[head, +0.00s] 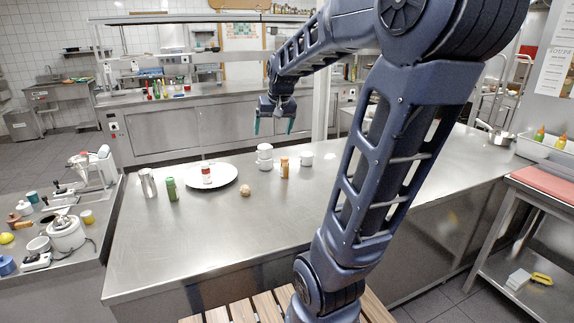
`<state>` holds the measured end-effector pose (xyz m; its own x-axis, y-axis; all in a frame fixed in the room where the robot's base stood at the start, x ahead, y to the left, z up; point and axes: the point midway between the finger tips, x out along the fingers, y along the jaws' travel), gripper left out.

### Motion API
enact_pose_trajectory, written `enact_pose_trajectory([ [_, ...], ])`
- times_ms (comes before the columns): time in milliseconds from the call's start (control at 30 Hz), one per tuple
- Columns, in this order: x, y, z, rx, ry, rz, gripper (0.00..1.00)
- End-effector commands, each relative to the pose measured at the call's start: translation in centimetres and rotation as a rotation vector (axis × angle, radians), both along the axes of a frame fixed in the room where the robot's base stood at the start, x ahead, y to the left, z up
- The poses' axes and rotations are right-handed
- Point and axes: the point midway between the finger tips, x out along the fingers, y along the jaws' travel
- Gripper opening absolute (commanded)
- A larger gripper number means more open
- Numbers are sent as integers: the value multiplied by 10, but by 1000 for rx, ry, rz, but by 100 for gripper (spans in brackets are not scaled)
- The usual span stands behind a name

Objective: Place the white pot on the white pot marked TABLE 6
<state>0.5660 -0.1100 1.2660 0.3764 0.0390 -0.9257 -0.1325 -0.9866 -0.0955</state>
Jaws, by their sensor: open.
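Two white pots show one above the other on the steel counter. The upper white pot (264,150) appears to sit on the lower white pot (264,164). A third white pot (306,158) stands apart to their right. No TABLE 6 marking is readable at this size, so I cannot tell which pot bears it. My gripper (274,127) is open and empty, its teal fingertips spread and pointing down. In the picture it is above the two pots, with a gap between.
The counter's front left is clear.

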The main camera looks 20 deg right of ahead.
Motion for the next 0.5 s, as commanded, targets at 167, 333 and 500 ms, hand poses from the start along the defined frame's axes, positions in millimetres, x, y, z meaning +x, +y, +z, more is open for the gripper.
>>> enact_pose_trajectory([
  [167, -61, 11, -3, -19, -10, 44, 86],
  [333, -115, 20, -13, -45, -15, 82, 86],
  [500, -158, 27, -28, -74, -19, 113, 86],
])
